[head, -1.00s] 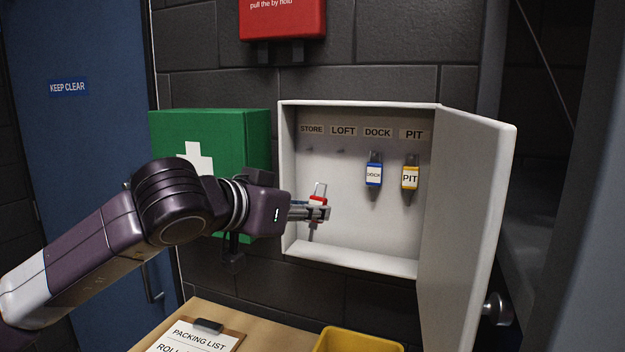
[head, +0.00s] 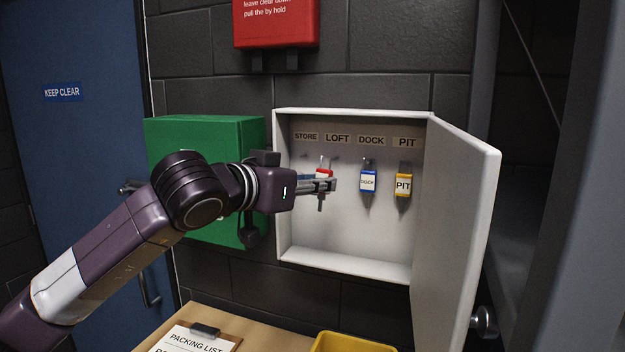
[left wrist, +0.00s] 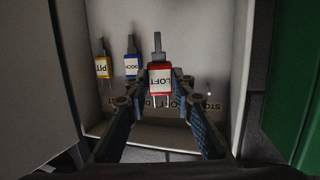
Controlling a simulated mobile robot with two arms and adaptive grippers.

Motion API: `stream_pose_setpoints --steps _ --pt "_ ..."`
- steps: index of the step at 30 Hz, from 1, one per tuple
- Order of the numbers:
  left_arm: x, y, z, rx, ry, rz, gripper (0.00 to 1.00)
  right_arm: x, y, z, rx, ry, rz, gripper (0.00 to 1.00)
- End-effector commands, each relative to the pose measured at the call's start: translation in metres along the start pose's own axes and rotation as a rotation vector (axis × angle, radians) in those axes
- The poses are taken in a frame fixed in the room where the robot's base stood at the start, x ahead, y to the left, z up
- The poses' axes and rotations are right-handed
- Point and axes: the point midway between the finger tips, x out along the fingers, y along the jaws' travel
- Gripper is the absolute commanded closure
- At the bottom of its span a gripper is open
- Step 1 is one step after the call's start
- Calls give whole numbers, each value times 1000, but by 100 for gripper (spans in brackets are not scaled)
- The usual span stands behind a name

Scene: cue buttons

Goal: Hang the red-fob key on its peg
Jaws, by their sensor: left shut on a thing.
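The red-fob key (head: 324,174) is held upright inside the open white key cabinet (head: 345,270). Its white tag reads LOFT in the left wrist view (left wrist: 160,80). My left gripper (head: 330,185) is shut on it, with a finger on each side. The fob is just below the LOFT label (head: 338,139) and slightly left of its middle. The LOFT peg is not clearly visible; I cannot tell whether the key touches it. A small bare peg shows near the STORE label (left wrist: 208,91). My right gripper is not in view.
The blue DOCK key (head: 368,181) and yellow PIT key (head: 403,185) hang just right of my gripper. The cabinet door (head: 455,230) stands open at right. A green box (head: 205,140) is at left. Below are a clipboard (head: 195,340) and yellow bin (head: 350,343).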

Motion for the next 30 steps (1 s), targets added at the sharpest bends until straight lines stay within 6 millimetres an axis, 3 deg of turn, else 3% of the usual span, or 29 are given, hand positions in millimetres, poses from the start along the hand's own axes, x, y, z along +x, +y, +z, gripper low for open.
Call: stream_pose_setpoints --steps 8,23,30 --pt "16 -4 -3 -1 -1 0 98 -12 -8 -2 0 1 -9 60" --pt "45 -12 -7 -2 -2 1 98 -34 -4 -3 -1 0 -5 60" --pt "55 -14 -4 0 0 0 98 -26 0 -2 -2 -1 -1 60"
